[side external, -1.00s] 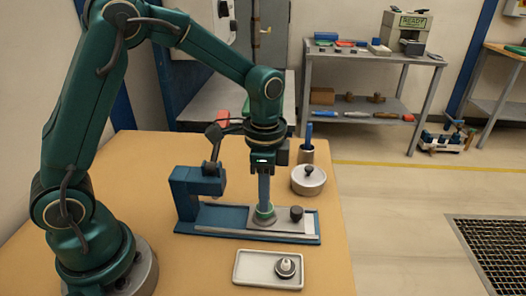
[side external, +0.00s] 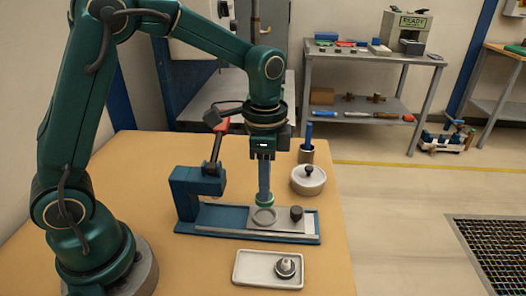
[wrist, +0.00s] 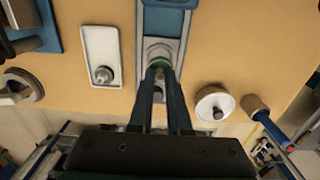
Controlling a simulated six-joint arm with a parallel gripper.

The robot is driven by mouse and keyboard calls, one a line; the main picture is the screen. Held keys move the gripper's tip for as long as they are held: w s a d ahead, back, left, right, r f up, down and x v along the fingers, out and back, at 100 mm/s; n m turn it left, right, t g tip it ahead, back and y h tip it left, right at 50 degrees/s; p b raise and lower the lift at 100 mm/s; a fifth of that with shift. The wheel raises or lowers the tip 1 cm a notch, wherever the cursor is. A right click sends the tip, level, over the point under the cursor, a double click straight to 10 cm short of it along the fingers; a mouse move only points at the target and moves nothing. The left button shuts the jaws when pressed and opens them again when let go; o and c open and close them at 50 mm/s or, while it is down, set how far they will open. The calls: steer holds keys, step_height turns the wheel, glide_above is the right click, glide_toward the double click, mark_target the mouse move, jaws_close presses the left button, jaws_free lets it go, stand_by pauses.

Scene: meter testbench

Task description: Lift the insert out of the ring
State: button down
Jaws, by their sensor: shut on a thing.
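The ring (side external: 263,216) is a grey circle on the light plate of the blue fixture (side external: 215,217). My gripper (side external: 264,197) is shut on the insert (side external: 265,203), a green piece at its fingertips. In the side external view the insert is held above the ring, clear of it, and the ring looks empty. In the wrist view the insert (wrist: 159,64) is between the long fingers, and the ring (wrist: 159,50) is partly hidden behind it.
A black knob (side external: 296,213) stands on the plate right of the ring. A white tray (side external: 243,268) with a small round part lies in front. A lidded round pot (side external: 308,182) and a cup with a blue-handled tool (side external: 307,150) stand behind. Bare table lies left of the tray.

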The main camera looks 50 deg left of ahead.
steer(key=shift+r, duration=1.8)
